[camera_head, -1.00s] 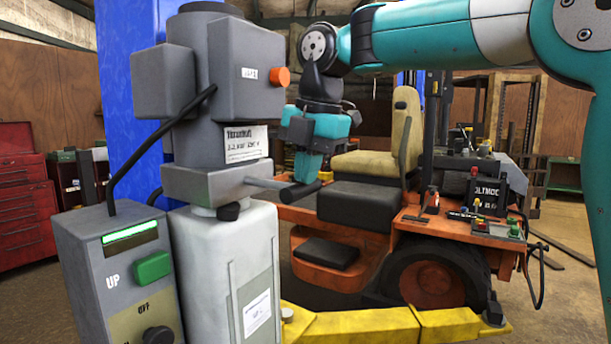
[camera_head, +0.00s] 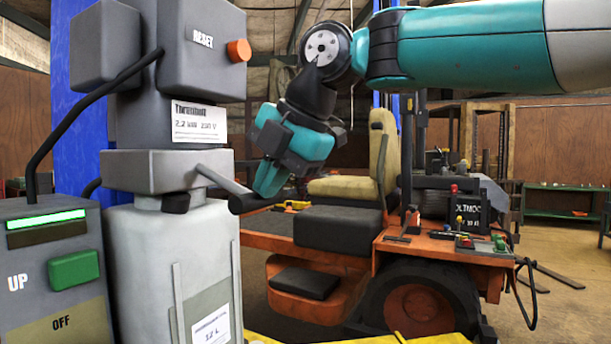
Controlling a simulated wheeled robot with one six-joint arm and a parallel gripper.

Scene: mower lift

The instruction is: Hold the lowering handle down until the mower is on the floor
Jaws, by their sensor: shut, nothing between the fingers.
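The lowering handle (camera_head: 225,180) is a grey rod with a dark grip, sticking out of the grey lift power unit (camera_head: 150,168) and sloping down to the right. My gripper (camera_head: 267,183) is shut and points down. Its fingertips are at the outer end of the dark grip, seemingly on or just over it; I cannot tell whether they touch. The orange mower (camera_head: 345,262) with a beige seat stands behind, over a yellow lift arm (camera_head: 435,340) cut off at the bottom edge. The floor under its wheels is mostly hidden.
A control box (camera_head: 50,270) with a green UP button (camera_head: 74,270) stands at the left. An orange knob (camera_head: 238,50) sits on the unit above the handle. A blue post (camera_head: 75,130) rises behind. Open floor shows at the right.

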